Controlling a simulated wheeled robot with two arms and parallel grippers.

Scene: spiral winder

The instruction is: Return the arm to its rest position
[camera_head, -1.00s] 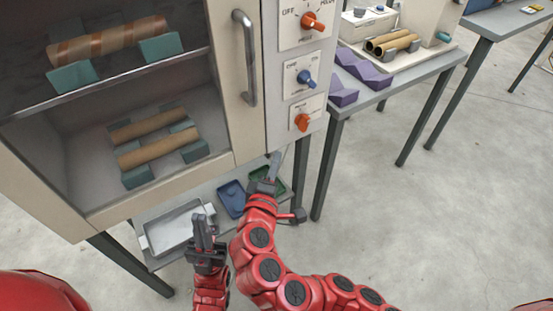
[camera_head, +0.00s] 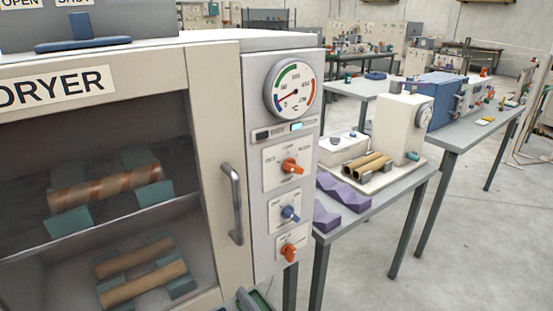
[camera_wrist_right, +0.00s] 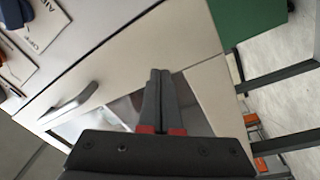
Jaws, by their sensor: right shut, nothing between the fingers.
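My right gripper (camera_wrist_right: 160,76) is shut and empty in the right wrist view, its two dark fingers side by side. In the head view only a grey tip of it (camera_head: 244,298) shows at the bottom edge, below the dryer's door handle. The dryer (camera_head: 219,80) stands at the left with its glazed door closed. Its vertical handle (camera_head: 232,205) is apart from my gripper; the handle also shows in the right wrist view (camera_wrist_right: 70,102). My left gripper is out of the head view.
The dryer panel carries a gauge (camera_head: 293,87) and several knobs. Brown tubes (camera_head: 135,277) rest inside behind the glass. To the right, a grey table (camera_head: 400,190) holds purple cradles (camera_head: 343,191) and a cream machine (camera_head: 395,128). The floor at right is clear.

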